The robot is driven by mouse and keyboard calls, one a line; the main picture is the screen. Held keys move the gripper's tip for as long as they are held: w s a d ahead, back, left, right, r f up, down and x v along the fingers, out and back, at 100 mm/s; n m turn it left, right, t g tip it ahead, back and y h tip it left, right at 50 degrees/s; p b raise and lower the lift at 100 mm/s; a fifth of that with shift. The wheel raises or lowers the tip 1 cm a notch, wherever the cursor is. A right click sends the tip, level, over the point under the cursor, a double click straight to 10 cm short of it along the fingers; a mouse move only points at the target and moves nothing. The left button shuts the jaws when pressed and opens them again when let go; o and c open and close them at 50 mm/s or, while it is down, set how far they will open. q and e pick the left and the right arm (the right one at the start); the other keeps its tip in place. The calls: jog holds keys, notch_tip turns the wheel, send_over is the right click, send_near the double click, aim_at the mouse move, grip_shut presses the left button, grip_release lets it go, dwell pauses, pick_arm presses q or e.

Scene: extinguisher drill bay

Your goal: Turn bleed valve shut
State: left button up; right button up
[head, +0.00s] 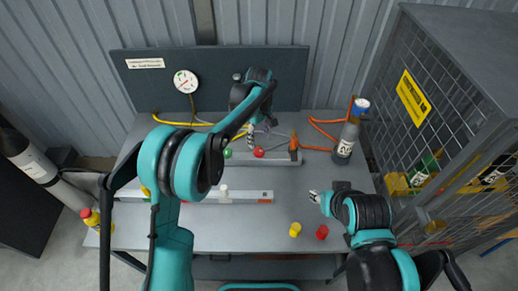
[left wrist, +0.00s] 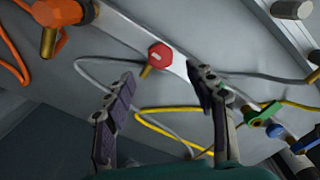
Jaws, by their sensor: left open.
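A grey rail (head: 285,160) on the bench carries a green valve handle (head: 228,153), a red knob (head: 258,152) and an orange valve (head: 294,146). I cannot tell by a label which is the bleed valve. My left gripper (head: 250,138) is over the rail by the red knob. In the left wrist view, its two fingers (left wrist: 162,76) are spread with nothing between them. The red knob (left wrist: 160,56) shows just beyond the fingertips, apart from them. The orange valve (left wrist: 60,15) is upper left, the green valve (left wrist: 265,114) right. My right gripper (head: 315,197) is low over the bench's right side.
A second rail (head: 235,197) lies nearer me. A yellow cap (head: 295,229) and a red cap (head: 322,232) stand at the front. A grey bottle (head: 347,138) stands back right, beside a mesh cage (head: 440,130). Orange and yellow hoses run along the back.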

aim_at(259, 151)
pick_arm(q)
notch_tip(259, 151, down, 7)
jog(key=shift+f+b, duration=0.1)
jog(key=shift+b, duration=0.95)
jog(key=c, duration=1.2)
